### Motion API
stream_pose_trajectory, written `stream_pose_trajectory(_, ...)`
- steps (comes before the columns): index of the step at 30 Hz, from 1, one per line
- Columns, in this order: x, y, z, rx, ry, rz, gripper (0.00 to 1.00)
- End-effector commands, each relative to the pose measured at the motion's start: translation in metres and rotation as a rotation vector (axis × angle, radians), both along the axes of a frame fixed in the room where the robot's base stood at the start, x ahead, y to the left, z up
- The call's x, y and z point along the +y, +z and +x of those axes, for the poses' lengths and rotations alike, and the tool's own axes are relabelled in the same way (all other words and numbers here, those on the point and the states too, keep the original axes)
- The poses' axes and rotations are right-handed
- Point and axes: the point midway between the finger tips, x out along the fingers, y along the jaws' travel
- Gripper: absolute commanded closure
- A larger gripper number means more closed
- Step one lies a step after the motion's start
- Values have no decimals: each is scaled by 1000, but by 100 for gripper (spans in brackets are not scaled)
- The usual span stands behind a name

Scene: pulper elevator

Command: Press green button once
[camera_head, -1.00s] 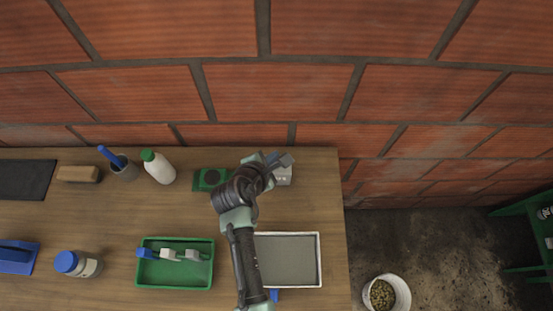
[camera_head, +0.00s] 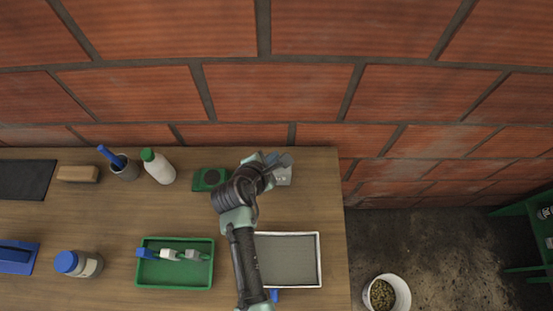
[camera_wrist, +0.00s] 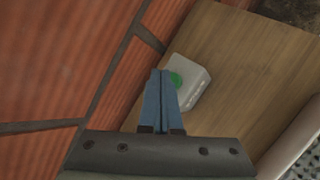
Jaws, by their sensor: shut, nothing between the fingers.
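The green button (camera_wrist: 176,79) is a round green disc on a light grey box (camera_wrist: 194,83) in the wrist view. The box lies on the wooden table close to the brick wall. In the head view the box (camera_head: 284,178) shows partly behind my gripper (camera_head: 284,160), and its green button is hidden there. In the wrist view my gripper (camera_wrist: 160,74) has its two blue fingers together, with nothing between them. The fingertips appear just beside the button and overlap the box's edge; I cannot tell whether they touch it.
A brick wall (camera_head: 280,80) rises behind the table. A green object (camera_head: 208,180) lies left of my wrist. A white-rimmed grey tray (camera_head: 319,262) and a green tray (camera_head: 176,287) with clips lie nearer. A white bottle (camera_head: 160,168) stands left. The table's right edge is close.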

Motion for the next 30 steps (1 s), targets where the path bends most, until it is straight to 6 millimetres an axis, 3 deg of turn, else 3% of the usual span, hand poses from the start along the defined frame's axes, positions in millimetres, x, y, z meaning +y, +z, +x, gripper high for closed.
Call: stream_pose_trajectory(30,0,-12,0,0,0,0,100)
